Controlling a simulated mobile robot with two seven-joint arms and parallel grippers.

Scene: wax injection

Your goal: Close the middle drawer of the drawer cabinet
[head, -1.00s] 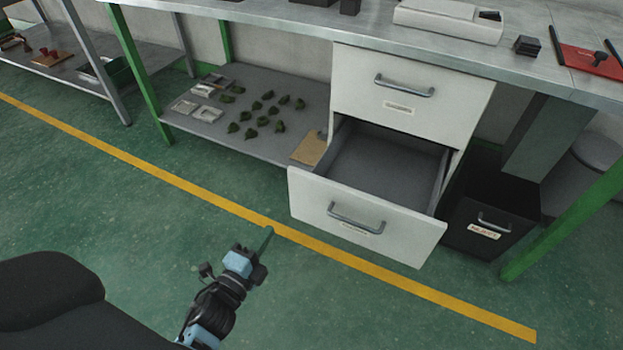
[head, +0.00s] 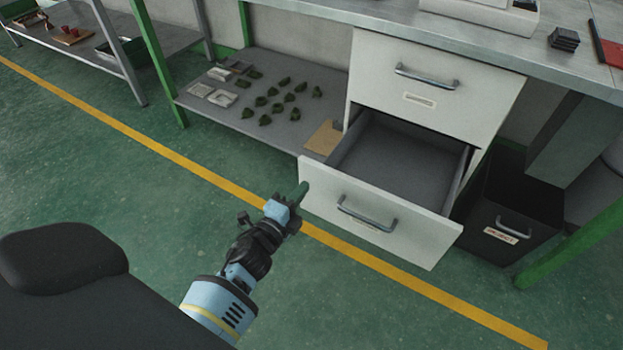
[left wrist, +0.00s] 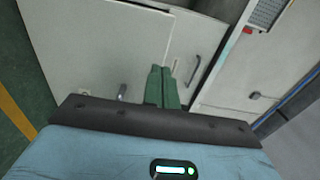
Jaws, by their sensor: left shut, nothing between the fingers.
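The white drawer cabinet (head: 440,75) stands under the workbench, its top drawer shut. The middle drawer (head: 345,225), below it, is pulled well out; its grey inside looks empty. Its front has a metal handle (head: 367,215) and a small label. Anything lower in the cabinet is hidden behind this front. My left gripper (head: 303,189) is shut and empty, its green fingers at the left end of the drawer front. I cannot tell whether they touch it. In the left wrist view the shut fingers (left wrist: 162,86) point at pale panels with handles. My right gripper is not in view.
A black bin (head: 515,205) with a handle stands right of the cabinet, close to the open drawer. A low shelf (head: 225,125) at left holds several small dark green pieces. Green table legs (head: 160,60) frame the bench. The green floor in front is clear.

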